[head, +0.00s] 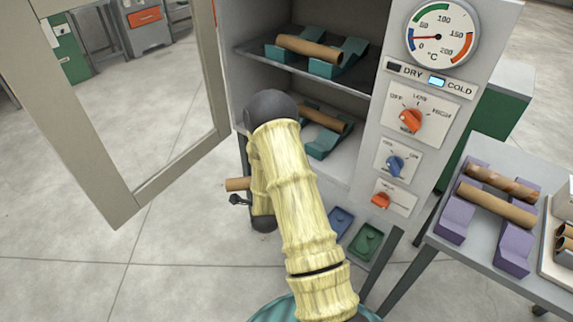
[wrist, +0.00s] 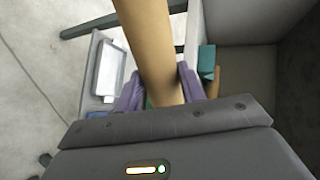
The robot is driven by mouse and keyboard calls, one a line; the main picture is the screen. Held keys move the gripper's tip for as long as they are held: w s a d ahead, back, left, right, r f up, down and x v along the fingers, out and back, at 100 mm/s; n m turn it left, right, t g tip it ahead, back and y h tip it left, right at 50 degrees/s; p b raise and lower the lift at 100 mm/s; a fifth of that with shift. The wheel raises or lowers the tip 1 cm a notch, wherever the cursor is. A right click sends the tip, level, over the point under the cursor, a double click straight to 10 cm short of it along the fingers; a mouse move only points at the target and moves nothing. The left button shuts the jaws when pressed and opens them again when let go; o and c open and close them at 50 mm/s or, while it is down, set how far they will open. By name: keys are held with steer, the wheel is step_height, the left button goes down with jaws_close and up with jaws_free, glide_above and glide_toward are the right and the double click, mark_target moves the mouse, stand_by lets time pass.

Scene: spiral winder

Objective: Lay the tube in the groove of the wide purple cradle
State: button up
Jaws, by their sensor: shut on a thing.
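My gripper (wrist: 158,85) is shut on a plain brown tube (wrist: 150,45), which runs up the wrist view between two purple fingers. In the head view, one end of this tube (head: 237,184) sticks out left of my arm, in front of the open cabinet; my arm hides most of the gripper and tube. The wide purple cradle (head: 453,222) stands on the table at the right, with two notched sides. A mottled dark tube (head: 502,183) and a plain tube (head: 496,205) lie across it. The front part of its sides looks bare.
The cabinet (head: 375,165) has teal cradles on its shelves, holding an upper tube (head: 308,48) and a lower tube (head: 325,117). Its door (head: 105,190) stands open at left. A pale tray (head: 552,250) with tubes is at the table's right. A dial panel lies between.

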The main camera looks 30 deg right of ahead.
steer(key=s+a+r+n+t+y+p, duration=0.1)
steer(key=a+n+y+p, duration=0.3)
steer(key=a+p, duration=0.7)
steer(key=shift+s+y+p, duration=0.35)
steer(key=shift+y+p, duration=0.05)
steer(key=shift+p, duration=0.35)
steer(key=shift+f, duration=0.1)
